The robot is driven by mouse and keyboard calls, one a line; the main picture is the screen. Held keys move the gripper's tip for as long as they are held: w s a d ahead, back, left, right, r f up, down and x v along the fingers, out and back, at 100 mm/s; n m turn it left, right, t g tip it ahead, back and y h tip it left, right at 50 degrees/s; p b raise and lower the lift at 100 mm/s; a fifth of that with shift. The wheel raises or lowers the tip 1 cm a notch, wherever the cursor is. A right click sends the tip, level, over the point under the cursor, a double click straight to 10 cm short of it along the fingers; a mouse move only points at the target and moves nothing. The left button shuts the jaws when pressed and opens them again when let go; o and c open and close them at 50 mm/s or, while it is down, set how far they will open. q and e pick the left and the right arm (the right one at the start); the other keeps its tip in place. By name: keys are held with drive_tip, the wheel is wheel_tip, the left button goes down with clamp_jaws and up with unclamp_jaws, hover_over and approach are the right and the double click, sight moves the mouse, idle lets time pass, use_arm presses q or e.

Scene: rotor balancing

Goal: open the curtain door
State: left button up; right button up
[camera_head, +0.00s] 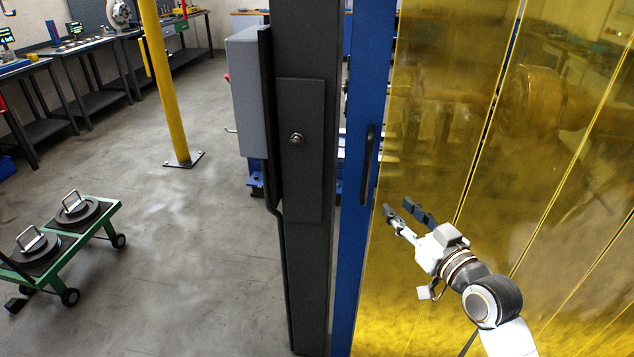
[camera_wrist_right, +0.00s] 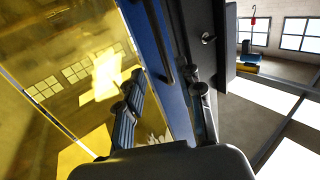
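The curtain door has yellow see-through panels (camera_head: 450,120) and a blue edge post (camera_head: 371,60), with a dark vertical handle (camera_head: 368,160) on the post. The handle also shows in the right wrist view (camera_wrist_right: 160,45). My right gripper (camera_head: 397,207) is in front of the yellow panel, below and to the right of the handle in the head view. Its two fingers are apart and empty. In the right wrist view, the gripper (camera_wrist_right: 166,86) has the blue post between its fingers in the picture, with the handle beyond the fingertips. I cannot tell any contact. My left gripper is out of view.
A dark pillar (camera_head: 305,250) with a grey box (camera_head: 246,95) stands left of the door post. A green cart (camera_head: 85,235) with round weights is at the lower left. A yellow post (camera_head: 165,90) and workbenches (camera_head: 90,50) stand behind. The floor between is clear.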

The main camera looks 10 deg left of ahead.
drive_tip(key=p, duration=0.1)
approach(368, 176)
drive_tip(key=x, duration=0.3)
drive_tip(key=p+x, duration=0.1)
drive_tip(key=x, duration=0.6)
drive_tip(key=shift+w+a, duration=0.2)
drive_tip(key=shift+w, duration=0.15)
clamp_jaws()
